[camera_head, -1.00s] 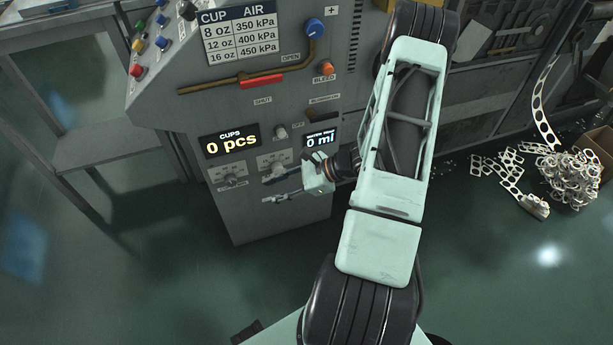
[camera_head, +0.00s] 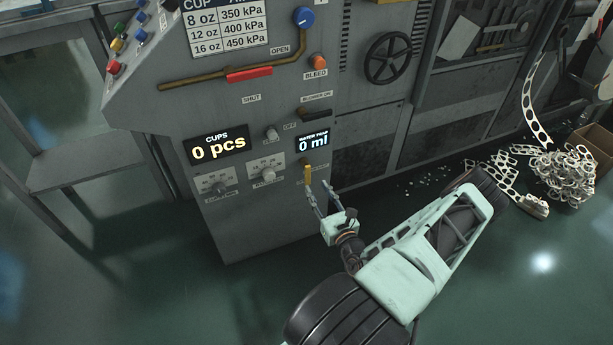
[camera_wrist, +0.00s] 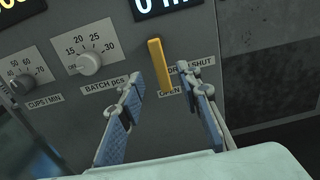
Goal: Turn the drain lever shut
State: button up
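The drain lever is a short yellow bar (camera_head: 308,173) low on the grey machine panel, under the water trap display. In the wrist view the lever (camera_wrist: 158,60) hangs nearly straight down, its lower end by the OPEN label; the DRAIN SHUT label (camera_wrist: 196,66) is to its right. My gripper (camera_head: 318,189) is open and empty, just below and to the right of the lever. In the wrist view my gripper (camera_wrist: 160,84) has one finger on either side of the lever's lower end, with gaps. Contact is not visible; depth is hard to tell.
The water trap display (camera_head: 313,141) reads 0 ml. The batch knob (camera_head: 267,172) is left of the lever. A red handle (camera_head: 250,75) and blue knob (camera_head: 303,17) sit higher up. A black handwheel (camera_head: 388,58) is at the right. Floor in front is clear.

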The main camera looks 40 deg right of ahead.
aim_at(308, 175)
jog(key=b+x, duration=0.2)
jog(key=x, duration=0.6)
jog(key=shift+w, duration=0.25)
grip_shut()
